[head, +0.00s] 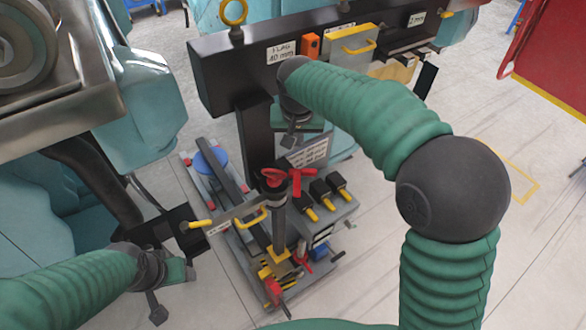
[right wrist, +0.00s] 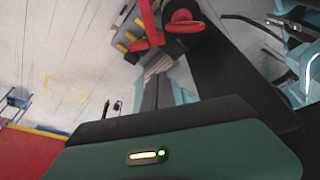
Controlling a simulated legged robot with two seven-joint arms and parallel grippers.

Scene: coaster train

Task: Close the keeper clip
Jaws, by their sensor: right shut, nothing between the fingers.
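No part can be picked out with certainty as the keeper clip. A red lever-like piece (head: 288,180) sits on top of an upright post (head: 279,222); a red piece also shows at the top of the right wrist view (right wrist: 150,28). My right gripper (head: 290,140) is shut and empty, pointing down beside the dark beam's post, above and behind the red piece and apart from it. Its fingers show in the right wrist view (right wrist: 157,92). My left gripper (head: 157,308) is at the lower left, left of the post; its jaw state is unclear.
A dark beam (head: 222,72) labelled "FLAG 40 mm" spans the top, with an orange block (head: 310,46) and a yellow-handled box (head: 350,48). Several black yellow-tipped blocks (head: 322,192) lie right of the post. A yellow-handled bar (head: 215,222) reaches left. Open floor lies at the right.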

